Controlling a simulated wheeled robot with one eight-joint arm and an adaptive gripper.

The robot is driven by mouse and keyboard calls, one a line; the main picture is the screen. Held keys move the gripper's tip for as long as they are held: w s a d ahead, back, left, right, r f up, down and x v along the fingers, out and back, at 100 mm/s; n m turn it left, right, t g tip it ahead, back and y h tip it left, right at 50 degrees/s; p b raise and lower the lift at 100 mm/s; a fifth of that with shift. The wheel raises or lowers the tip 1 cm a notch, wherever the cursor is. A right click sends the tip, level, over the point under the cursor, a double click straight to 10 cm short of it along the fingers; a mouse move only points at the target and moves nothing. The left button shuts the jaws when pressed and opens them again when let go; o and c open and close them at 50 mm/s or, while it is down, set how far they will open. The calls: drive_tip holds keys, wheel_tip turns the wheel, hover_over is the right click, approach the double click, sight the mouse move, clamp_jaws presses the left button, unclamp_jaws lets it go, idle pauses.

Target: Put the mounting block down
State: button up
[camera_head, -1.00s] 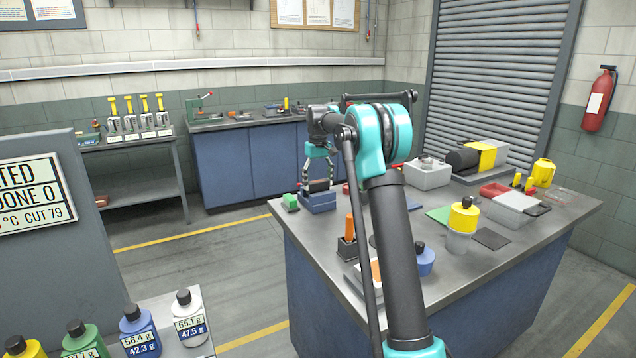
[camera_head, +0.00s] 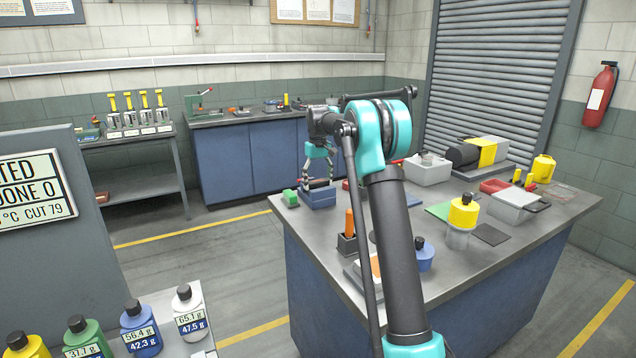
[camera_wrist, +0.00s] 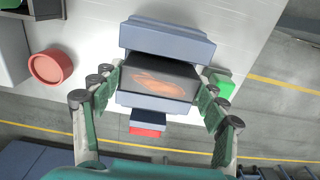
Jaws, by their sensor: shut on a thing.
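The mounting block (camera_wrist: 160,80) appears as a dark block with an orange-brown patch on its top face in the wrist view. My gripper (camera_wrist: 158,90) has one green-padded finger on each side of it, shut on it. The block is at a blue-grey holder (camera_wrist: 165,40), which shows beyond and in front of it. Whether the block rests fully on the holder I cannot tell. In the head view, my gripper (camera_head: 318,165) points down over the blue holder (camera_head: 318,200) at the bench's far left corner. The block is mostly hidden there by the fingers.
A small green block (camera_head: 290,197) lies just left of the holder, near the bench edge. A red round container (camera_wrist: 52,67) is on the other side in the wrist view. An orange-handled tool in a dark stand (camera_head: 348,240), a yellow-capped jar (camera_head: 462,215) and a pump (camera_head: 478,153) share the bench.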

drive_tip(key=shift+f, duration=0.2)
drive_tip(key=o, duration=1.7)
wheel_tip(320, 180, up, 12)
clamp_jaws()
idle(0.3)
idle(1.0)
